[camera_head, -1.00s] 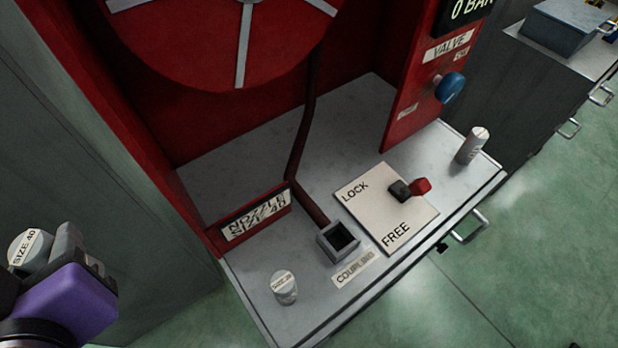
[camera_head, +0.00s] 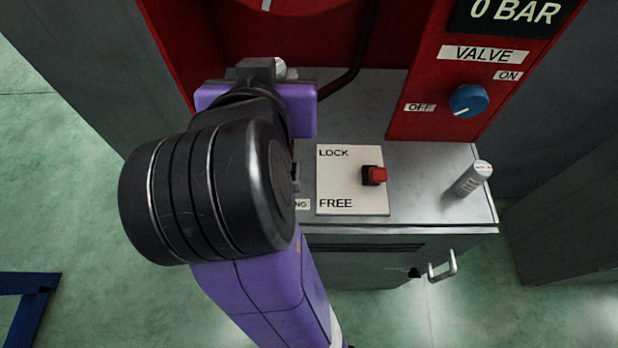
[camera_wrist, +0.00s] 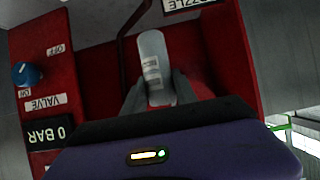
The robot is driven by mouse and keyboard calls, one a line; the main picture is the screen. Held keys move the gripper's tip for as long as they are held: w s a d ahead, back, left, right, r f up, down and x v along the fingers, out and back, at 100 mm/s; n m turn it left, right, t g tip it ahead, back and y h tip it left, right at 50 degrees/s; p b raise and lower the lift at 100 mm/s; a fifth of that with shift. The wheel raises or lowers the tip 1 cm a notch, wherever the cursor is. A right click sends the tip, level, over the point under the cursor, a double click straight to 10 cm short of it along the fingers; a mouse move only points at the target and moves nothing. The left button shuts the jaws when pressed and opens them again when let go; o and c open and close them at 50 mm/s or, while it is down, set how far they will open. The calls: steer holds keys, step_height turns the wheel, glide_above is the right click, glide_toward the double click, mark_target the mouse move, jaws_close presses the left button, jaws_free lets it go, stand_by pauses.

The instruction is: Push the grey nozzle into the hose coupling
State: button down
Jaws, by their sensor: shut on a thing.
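My gripper (camera_wrist: 158,92) is shut on the grey nozzle (camera_wrist: 152,60), a rounded cylinder with small white labels, in the wrist view. In the head view, my gripper (camera_head: 262,72) is above the back left of the bench, and only a sliver of the held nozzle (camera_head: 280,68) shows beside its grey finger. The hose coupling is hidden behind my arm in the head view; only the end of its label (camera_head: 302,204) shows. I cannot tell how far the nozzle is from the coupling. A red-tipped lever (camera_head: 376,174) sits on the LOCK/FREE plate (camera_head: 340,190).
Another grey nozzle (camera_head: 468,180) stands at the right end of the bench (camera_head: 430,170). The blue valve knob (camera_head: 468,101) is on the red panel, under a 0 BAR display (camera_head: 520,12). A drawer handle (camera_head: 442,266) sticks out in front. Red walls enclose the back.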

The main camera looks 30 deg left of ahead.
step_height(320, 180, down, 19)
steer(key=shift+f, duration=0.15)
stand_by(0.4)
steer(key=shift+f, duration=0.1)
steer(key=c, duration=1)
jaws_free()
steer(key=shift+o, duration=0.2)
steer(key=shift+s+r, duration=0.1)
steer(key=shift+r, duration=0.1)
steer(key=v, duration=1.1)
steer(key=shift+s+d+b, duration=0.25)
steer(key=shift+s+b, duration=0.05)
steer(key=shift+r, duration=0.1)
